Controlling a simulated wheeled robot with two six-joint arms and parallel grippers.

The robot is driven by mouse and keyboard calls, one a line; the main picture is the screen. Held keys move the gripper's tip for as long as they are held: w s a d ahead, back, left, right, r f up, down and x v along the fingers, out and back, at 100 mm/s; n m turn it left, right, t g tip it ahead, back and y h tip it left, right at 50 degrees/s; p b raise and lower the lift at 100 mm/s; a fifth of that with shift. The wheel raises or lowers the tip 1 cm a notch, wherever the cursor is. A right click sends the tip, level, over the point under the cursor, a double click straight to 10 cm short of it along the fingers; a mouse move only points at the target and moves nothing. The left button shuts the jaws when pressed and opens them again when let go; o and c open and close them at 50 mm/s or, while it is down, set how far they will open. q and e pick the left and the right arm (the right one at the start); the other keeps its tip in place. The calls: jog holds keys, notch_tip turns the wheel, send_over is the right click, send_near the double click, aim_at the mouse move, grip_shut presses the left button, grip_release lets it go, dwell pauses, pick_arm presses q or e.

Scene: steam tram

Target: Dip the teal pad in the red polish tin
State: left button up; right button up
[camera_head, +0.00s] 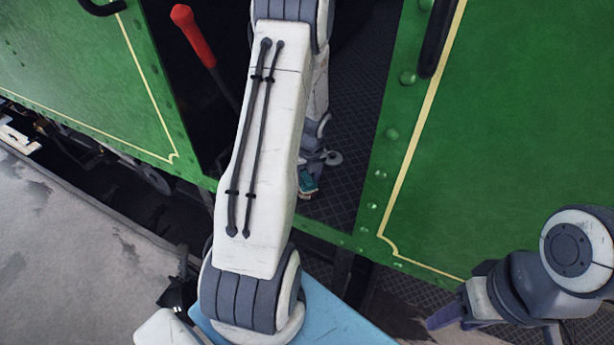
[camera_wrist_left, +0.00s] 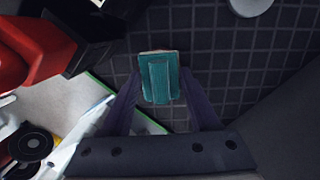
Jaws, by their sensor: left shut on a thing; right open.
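The teal pad (camera_head: 306,181) is small in the head view, low in the cab doorway and partly hidden by my left arm. In the left wrist view the teal pad (camera_wrist_left: 158,82) sits between the two purple fingers of my left gripper (camera_wrist_left: 163,90), which is shut on it above the dark tread-plate floor. My left gripper (camera_head: 311,174) is mostly hidden in the head view. My right gripper (camera_head: 449,317) is open outside the tram at the lower right, apart from the pad. I cannot identify the red polish tin for certain in either view.
Green riveted panels (camera_head: 510,140) frame the narrow doorway on both sides. A red-handled lever (camera_head: 193,33) stands inside at the left. A red object (camera_wrist_left: 28,45) is close at the upper left of the left wrist view. Grey paving (camera_head: 70,260) lies outside at the left.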

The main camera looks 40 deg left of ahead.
aim_at(306, 175)
pick_arm(q)
jog(key=shift+r+p, duration=3)
jog(key=shift+p, duration=0.15)
jog(key=shift+f, duration=0.1)
jog(key=shift+a, duration=0.1)
